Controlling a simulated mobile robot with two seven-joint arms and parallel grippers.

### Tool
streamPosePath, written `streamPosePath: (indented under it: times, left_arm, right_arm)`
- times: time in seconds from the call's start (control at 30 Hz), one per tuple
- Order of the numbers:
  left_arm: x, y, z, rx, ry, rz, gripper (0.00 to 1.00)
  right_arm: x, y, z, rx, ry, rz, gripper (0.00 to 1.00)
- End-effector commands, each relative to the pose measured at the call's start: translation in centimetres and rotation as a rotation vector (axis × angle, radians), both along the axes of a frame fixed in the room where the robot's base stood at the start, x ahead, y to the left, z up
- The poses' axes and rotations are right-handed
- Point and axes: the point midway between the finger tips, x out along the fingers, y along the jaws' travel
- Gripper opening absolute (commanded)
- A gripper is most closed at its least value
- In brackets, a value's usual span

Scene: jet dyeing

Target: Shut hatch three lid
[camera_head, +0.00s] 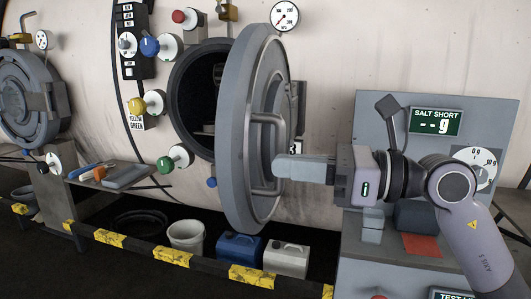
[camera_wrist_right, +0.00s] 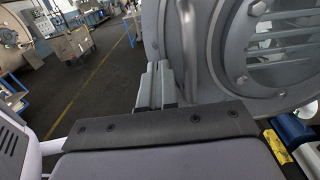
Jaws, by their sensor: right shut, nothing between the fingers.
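The round grey hatch lid (camera_head: 238,150) stands swung open at the right of the dark round hatch opening (camera_head: 190,112), seen nearly edge-on. A plate that seems to read 3 (camera_head: 299,150) is partly hidden behind it. A bar handle (camera_head: 283,131) is on the lid's right-hand face. My right gripper (camera_head: 278,166) is shut and empty, with its fingertips at the lid beside the handle; I cannot tell if they touch. In the right wrist view the shut fingers (camera_wrist_right: 158,69) are left of the handle (camera_wrist_right: 188,45) and the lid's window (camera_wrist_right: 277,42). My left gripper is not in view.
A blue canister (camera_head: 238,249), a pale canister (camera_head: 287,258) and a white bucket (camera_head: 187,236) stand below the lid behind a yellow-black rail (camera_head: 205,266). A salt-scale cabinet (camera_head: 375,108) stands right. Coloured knobs (camera_head: 150,46) surround the opening. Another lid (camera_head: 28,98) is at left.

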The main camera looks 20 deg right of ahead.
Motion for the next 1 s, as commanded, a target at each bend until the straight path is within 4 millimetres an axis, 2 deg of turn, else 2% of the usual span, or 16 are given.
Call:
streamPosePath:
  times: [0.13,0.3,1.0]
  left_arm:
    - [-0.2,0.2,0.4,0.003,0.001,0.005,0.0]
    - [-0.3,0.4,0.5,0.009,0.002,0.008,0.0]
    - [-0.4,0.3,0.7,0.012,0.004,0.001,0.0]
  right_arm:
    - [1.1,2.0,0.3,0.003,-0.001,0.003,0.0]
    - [2.0,3.1,0.1,0.002,0.0,0.0,0.0]
    - [2.6,3.7,0.0,0.001,0.001,-0.008,0.0]
